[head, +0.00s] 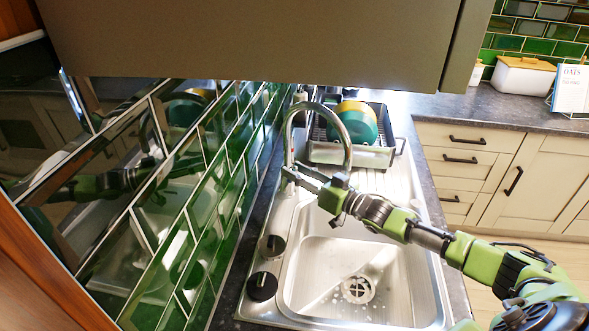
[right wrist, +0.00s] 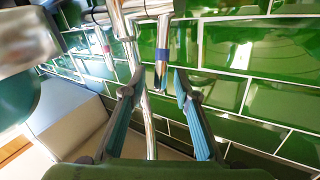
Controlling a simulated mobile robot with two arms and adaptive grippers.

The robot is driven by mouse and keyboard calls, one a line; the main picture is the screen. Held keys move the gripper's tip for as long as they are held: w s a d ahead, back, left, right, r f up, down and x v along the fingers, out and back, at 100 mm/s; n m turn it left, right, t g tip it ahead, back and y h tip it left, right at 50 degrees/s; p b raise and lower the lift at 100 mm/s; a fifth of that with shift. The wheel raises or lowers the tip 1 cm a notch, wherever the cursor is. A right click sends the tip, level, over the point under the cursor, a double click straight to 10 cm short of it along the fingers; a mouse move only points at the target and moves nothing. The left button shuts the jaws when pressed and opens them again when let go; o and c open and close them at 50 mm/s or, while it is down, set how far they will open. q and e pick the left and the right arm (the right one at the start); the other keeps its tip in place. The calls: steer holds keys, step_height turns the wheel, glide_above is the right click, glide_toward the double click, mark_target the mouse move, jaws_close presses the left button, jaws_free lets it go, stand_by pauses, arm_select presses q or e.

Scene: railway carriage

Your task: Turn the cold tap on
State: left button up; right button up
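The chrome tap (head: 346,140) arches over the sink from its left side in the head view. In the right wrist view, a tap handle with a blue band (right wrist: 163,54) points down just beyond the gap between my fingertips. Another handle with a red band (right wrist: 105,48) is further left. My right gripper (head: 298,173) reaches in from the right to the tap's stem, and its fingers stand apart in the right wrist view (right wrist: 154,92). Nothing is clamped between them. The handles are too small to make out in the head view. My left gripper is not in view.
The steel sink (head: 415,295) lies below my right arm. A dish rack (head: 350,157) with coloured dishes stands behind the tap. A green tiled wall (head: 225,185) is close on the left, and a cabinet (head: 250,40) hangs overhead.

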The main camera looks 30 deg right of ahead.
steer(key=shift+w+a, duration=0.2)
steer(key=shift+w, duration=0.25)
jaws_close()
steer(key=shift+f, duration=0.1)
